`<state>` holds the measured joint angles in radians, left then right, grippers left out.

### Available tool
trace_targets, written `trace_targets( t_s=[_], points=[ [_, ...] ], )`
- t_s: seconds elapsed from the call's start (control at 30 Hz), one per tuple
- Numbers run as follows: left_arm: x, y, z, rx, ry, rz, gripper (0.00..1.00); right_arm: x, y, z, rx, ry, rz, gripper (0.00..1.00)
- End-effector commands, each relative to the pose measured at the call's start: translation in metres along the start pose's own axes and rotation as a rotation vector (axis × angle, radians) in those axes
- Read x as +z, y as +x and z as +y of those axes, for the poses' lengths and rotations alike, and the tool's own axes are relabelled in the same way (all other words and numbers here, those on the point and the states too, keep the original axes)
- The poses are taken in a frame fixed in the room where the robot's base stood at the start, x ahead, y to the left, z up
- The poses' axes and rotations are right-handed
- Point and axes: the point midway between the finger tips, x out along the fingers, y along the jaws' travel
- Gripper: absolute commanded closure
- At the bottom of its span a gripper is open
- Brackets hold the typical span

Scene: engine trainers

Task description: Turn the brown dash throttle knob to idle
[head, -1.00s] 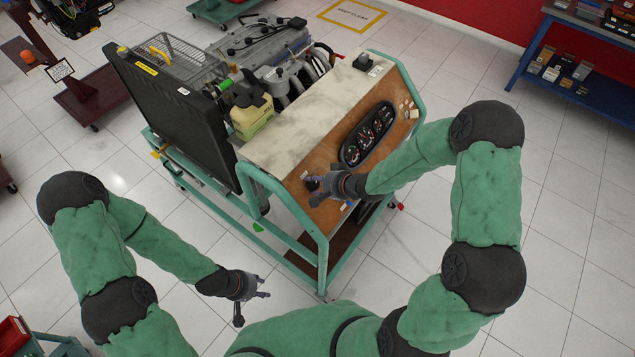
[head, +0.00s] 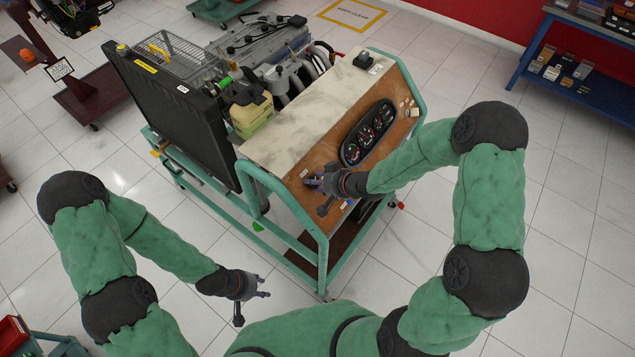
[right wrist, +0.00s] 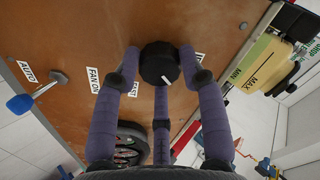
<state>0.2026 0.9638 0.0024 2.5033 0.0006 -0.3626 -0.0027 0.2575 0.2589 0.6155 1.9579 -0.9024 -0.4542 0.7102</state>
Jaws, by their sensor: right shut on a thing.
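The throttle knob (right wrist: 158,58) is black with a white pointer mark, on the brown dash panel (right wrist: 215,30). In the right wrist view the mark sits on the lower right of its face. My right gripper (head: 313,184) is at the panel's lower left in the head view, and its fingers hide the knob there. In the right wrist view its purple fingers are closed around the knob, one on each side and one below. My left gripper (head: 258,290) is open and empty, off the stand in front of its lower frame.
A gauge cluster (head: 368,133) is right of the right gripper. A blue-tipped toggle switch (right wrist: 20,104) and FAN ON label (right wrist: 93,80) lie left of the knob in the wrist view. The green stand frame (head: 320,262) borders the panel. Floor around the left gripper is clear.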

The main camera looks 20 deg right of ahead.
Motion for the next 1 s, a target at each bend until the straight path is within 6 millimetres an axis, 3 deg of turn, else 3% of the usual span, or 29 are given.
trace_targets(
  t_s=[0.03,0.6,1.0],
  points=[
    [0.000,0.002,-0.001,0.000,0.000,0.000,0.60,-0.010,-0.001,-0.001,-0.005,-0.052,0.022,0.91],
    [-0.001,0.017,-0.006,0.000,0.000,0.000,0.60,-0.011,-0.001,-0.005,-0.013,-0.569,0.026,0.91],
    [-0.001,0.023,-0.008,0.000,0.000,0.000,0.60,-0.011,-0.002,-0.006,-0.016,-0.771,0.026,0.91]
  ],
)
